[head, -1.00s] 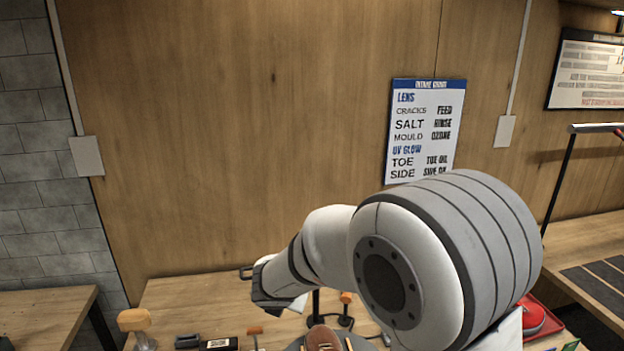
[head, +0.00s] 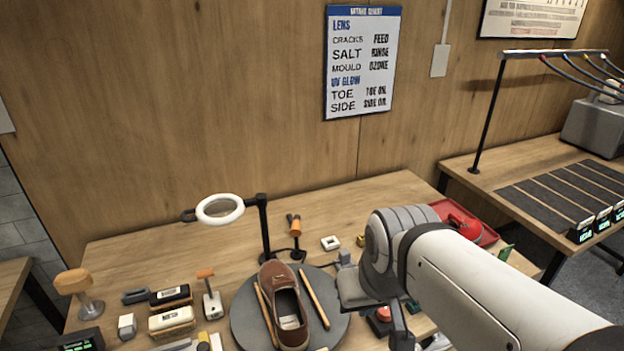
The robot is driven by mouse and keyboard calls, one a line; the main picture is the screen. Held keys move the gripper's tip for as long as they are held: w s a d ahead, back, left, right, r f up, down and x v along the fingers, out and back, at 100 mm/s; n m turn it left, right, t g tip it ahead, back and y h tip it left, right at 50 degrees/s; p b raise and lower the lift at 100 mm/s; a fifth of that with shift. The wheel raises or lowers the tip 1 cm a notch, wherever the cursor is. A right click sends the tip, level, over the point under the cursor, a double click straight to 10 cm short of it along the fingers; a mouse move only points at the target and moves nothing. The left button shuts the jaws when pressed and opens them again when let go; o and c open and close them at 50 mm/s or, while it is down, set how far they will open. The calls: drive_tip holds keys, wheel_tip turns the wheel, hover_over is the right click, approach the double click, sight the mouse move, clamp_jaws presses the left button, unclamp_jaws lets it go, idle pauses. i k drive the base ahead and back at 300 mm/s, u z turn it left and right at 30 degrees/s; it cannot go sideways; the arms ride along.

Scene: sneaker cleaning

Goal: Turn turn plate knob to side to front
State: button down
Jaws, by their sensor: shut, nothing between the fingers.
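A round grey turn plate (head: 247,317) lies on the bench. A brown shoe (head: 270,290) rests on it between wooden sticks, its toe toward the back wall. My gripper (head: 401,336) is right of the plate, shut and empty, pointing down; its tips are small and partly hidden by my arm. I cannot make out the plate's knob for certain. A small grey block (head: 345,258) stands by the plate's back right edge, next to my wrist.
A ring lamp (head: 220,209) on a black post stands behind the plate. Brushes (head: 172,320) and a stamp-like tool (head: 212,304) lie left. A red button (head: 383,314) is near my gripper. A red tray (head: 480,230) sits back right. Bench is clear at back left.

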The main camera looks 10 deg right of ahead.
sight(384, 315)
drive_tip(key=u, duration=0.6)
drive_tip(key=k, duration=1.2)
drive_tip(key=z, duration=0.65)
drive_tip(key=i, duration=0.95)
